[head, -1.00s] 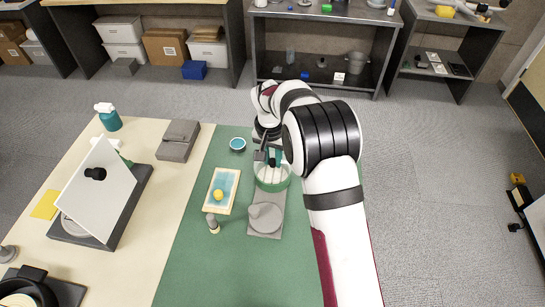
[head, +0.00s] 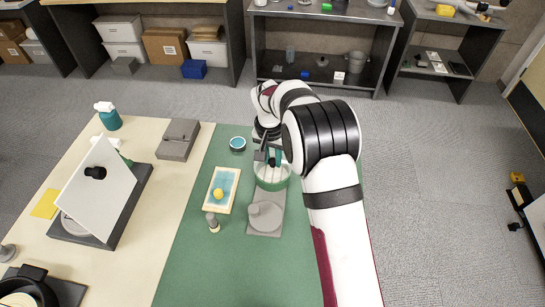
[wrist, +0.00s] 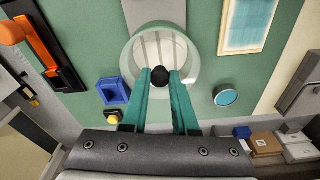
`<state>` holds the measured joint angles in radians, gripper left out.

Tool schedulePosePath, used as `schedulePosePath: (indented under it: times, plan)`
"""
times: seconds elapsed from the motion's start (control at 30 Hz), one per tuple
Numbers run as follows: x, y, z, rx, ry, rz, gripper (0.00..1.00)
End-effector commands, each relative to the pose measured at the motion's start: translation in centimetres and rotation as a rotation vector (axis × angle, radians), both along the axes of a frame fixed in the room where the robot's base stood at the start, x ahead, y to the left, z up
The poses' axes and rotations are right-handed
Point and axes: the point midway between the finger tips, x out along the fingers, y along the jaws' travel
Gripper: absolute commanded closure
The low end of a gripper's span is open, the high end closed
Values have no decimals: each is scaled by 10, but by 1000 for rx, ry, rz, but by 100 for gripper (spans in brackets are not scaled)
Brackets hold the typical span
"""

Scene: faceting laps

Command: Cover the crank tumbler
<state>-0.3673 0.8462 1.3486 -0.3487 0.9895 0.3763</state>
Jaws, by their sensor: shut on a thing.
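The crank tumbler has a long grey base (head: 279,226) on the green mat, with a grey crank disc (head: 265,214) and peg at its near end. At its far end is a round, pale, ribbed form under a clear round cover (head: 271,182). The cover also shows as a clear ring in the wrist view (wrist: 190,75). My gripper (wrist: 160,80) is shut on the cover's black knob (wrist: 160,74), above the middle of the ring. The cover is over the far end of the tumbler. I cannot tell whether it rests there or hangs just above.
A teal dish (head: 237,144), a framed tray (head: 212,205) with a yellow ball, and a small peg (head: 213,224) stand left of the tumbler. A blue box (wrist: 113,92) and an orange handle (wrist: 45,45) show in the wrist view. The near mat is clear.

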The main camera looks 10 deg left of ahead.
Motion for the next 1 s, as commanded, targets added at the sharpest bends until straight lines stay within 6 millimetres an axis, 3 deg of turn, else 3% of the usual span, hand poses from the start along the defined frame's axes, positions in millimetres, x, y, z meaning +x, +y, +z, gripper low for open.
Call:
schedulePosePath:
  times: [0.9,0.93,1.0]
  plan:
    - [0,0,-11,0,0,0,100]
    - [0,0,-11,0,0,0,67]
    - [0,0,-11,0,0,0,55]
